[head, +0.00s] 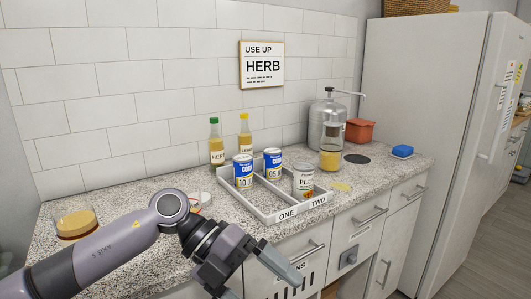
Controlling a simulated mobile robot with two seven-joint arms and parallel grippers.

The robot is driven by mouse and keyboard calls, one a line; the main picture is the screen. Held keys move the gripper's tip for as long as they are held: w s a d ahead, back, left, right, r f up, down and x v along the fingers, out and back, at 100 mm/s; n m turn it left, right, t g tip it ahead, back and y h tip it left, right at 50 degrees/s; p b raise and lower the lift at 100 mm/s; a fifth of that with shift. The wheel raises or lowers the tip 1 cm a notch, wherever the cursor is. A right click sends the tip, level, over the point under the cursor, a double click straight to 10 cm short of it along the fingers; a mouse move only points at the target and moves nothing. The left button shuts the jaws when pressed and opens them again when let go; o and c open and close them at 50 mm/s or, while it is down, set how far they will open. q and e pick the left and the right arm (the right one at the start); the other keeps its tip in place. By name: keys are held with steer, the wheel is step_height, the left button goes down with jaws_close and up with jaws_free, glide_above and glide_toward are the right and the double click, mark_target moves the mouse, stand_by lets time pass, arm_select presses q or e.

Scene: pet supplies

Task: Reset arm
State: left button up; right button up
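My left arm comes in from the lower left, and its gripper (262,284) hangs in front of the counter's front edge. Its two fingers look spread apart with nothing between them; one fingertip is near the bottom edge of the picture. My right gripper is not in view. A white divided tray (262,213) with labels ONE and TWO stands on the granite counter beyond the gripper. It holds two blue-and-white cans, one on the left (243,171) and one at the back (272,164), and a white can (303,181) at the right.
Two yellow bottles (216,142) (245,138) stand behind the tray. A metal dispenser (327,125) with a yellow-filled jar (330,158), an orange container (359,131) and a blue item (402,151) are right. A fridge (420,90) bounds the right.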

arm_select(q)
steer(key=s+d+r+n+h, duration=0.2)
steer(key=d+h, duration=0.2)
steer(key=h, duration=0.3)
steer(key=w+a+f+n+t+y+p, duration=0.2)
steer(key=a+f+n+t+y, duration=0.3)
steer(key=n+t, duration=0.7)
steer(key=w+a+f+n+t+y+p, duration=0.1)
steer(key=w+a+f+n+t+y, duration=0.1)
steer(key=a+f+n+t, duration=0.75)
steer(key=s+a+f+n+g+y+p, duration=0.1)
steer(key=s+a+f+n+g+y, duration=0.2)
steer(key=s+f+n, duration=0.3)
steer(key=s+a+f+n+g+y, duration=0.3)
steer(key=s+a+f+n+y, duration=0.2)
steer(key=s+f, duration=0.3)
steer(key=shift+s+a+n+p, duration=0.35)
steer(key=shift+s+a, duration=0.3)
steer(key=shift+a, duration=0.15)
